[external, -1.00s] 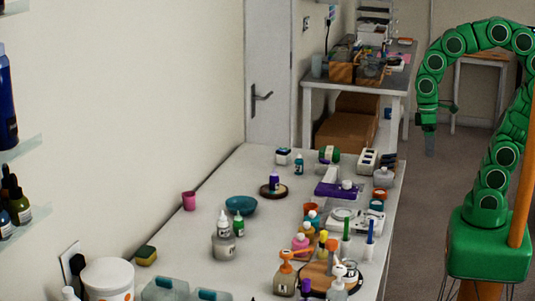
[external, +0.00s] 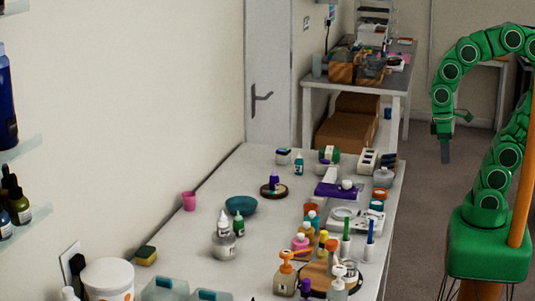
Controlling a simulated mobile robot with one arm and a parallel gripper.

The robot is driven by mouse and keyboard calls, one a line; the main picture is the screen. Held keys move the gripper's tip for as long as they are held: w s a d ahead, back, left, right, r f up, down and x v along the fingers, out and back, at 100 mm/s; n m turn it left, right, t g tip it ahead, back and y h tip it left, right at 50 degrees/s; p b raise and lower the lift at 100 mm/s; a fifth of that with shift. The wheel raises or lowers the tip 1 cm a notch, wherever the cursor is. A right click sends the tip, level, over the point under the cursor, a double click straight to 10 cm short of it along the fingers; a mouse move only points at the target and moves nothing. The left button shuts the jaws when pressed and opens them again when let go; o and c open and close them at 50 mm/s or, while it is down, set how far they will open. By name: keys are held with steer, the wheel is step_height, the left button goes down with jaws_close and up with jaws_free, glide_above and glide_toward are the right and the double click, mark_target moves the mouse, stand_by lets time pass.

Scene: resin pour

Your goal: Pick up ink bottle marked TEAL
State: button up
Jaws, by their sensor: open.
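A small teal bottle (external: 299,164) stands upright near the far end of the long white table. Another small bottle with teal on it (external: 312,220) stands among colored bottles toward the right edge. The labels are too small to read, so I cannot tell which one is marked TEAL. My gripper (external: 445,154) hangs pointing down over the floor, to the right of the table and well away from both bottles. It is open and nothing shows in it.
A teal bowl (external: 241,206), a pink cup (external: 189,201) and a purple stand (external: 338,189) are on the white table (external: 190,240). Several bottles crowd its right side. A cluttered bench (external: 350,87) stands behind. The table's left middle is mostly clear.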

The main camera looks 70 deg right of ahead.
steer(key=shift+w, duration=0.1)
steer(key=m+t, duration=0.2)
steer(key=m, duration=2.5)
glide_above(299, 157)
steer(key=f, duration=0.8)
steer(key=shift+s, duration=0.2)
steer(key=shift+w+d+f, duration=0.15)
steer(key=shift+w+f, duration=0.1)
steer(key=shift+w, duration=0.1)
steer(key=shift+s+d+f, duration=0.1)
steer(key=shift+d+f, duration=0.05)
steer(key=shift+f, duration=1.8)
steer(key=shift+d+f, duration=0.15)
steer(key=shift+f, duration=1.75)
